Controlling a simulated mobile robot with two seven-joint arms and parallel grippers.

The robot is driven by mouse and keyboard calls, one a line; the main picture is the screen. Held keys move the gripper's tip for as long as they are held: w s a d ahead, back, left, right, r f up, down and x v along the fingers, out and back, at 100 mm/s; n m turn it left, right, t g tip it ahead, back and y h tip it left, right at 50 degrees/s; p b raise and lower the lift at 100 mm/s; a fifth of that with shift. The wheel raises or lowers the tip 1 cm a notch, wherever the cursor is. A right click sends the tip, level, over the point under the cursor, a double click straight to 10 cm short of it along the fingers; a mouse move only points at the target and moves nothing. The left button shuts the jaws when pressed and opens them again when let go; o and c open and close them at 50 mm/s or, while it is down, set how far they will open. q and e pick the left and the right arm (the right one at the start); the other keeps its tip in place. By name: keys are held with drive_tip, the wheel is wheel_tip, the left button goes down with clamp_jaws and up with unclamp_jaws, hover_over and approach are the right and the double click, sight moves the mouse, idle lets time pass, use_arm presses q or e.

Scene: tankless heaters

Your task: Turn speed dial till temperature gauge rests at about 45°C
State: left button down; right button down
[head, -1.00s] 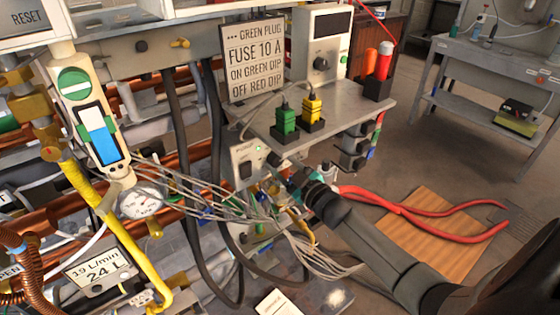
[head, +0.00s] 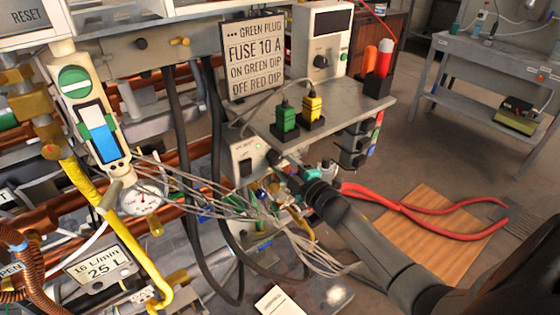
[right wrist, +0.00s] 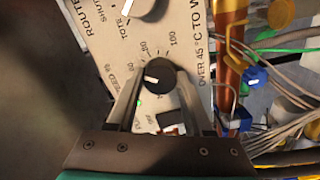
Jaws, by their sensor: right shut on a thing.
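The speed dial (right wrist: 160,77) is a black knob with a white pointer mark on a pale panel (right wrist: 185,30). Scale marks and numbers such as 80 and 100 surround it. In the right wrist view, my right gripper (right wrist: 160,88) has its two fingers on either side of the knob and is shut on it. In the head view, the right gripper (head: 283,160) reaches the panel below the shelf, and the dial is hidden. My left gripper is not in view.
Loose grey cables (head: 255,215) hang close below my right gripper. The shelf (head: 350,110) with green and yellow plugs is just above it. Red-handled pliers (head: 425,208) lie behind the arm.

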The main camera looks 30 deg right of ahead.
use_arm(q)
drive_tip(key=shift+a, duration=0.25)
use_arm(e)
drive_tip(key=c, duration=0.5)
unclamp_jaws()
drive_tip(key=shift+c, duration=0.2)
drive_tip(key=shift+o, duration=1.2)
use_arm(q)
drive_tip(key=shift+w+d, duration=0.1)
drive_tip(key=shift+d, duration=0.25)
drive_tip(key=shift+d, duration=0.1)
use_arm(e)
drive_tip(key=shift+s, duration=0.25)
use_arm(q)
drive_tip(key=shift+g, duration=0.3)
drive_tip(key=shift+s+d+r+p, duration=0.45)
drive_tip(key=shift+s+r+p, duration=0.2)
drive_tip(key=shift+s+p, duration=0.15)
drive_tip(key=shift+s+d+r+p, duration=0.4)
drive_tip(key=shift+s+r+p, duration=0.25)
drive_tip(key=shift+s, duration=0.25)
use_arm(e)
drive_tip(key=s+d, duration=0.1)
drive_tip(key=s, duration=1.3)
drive_tip(key=shift+s, duration=0.4)
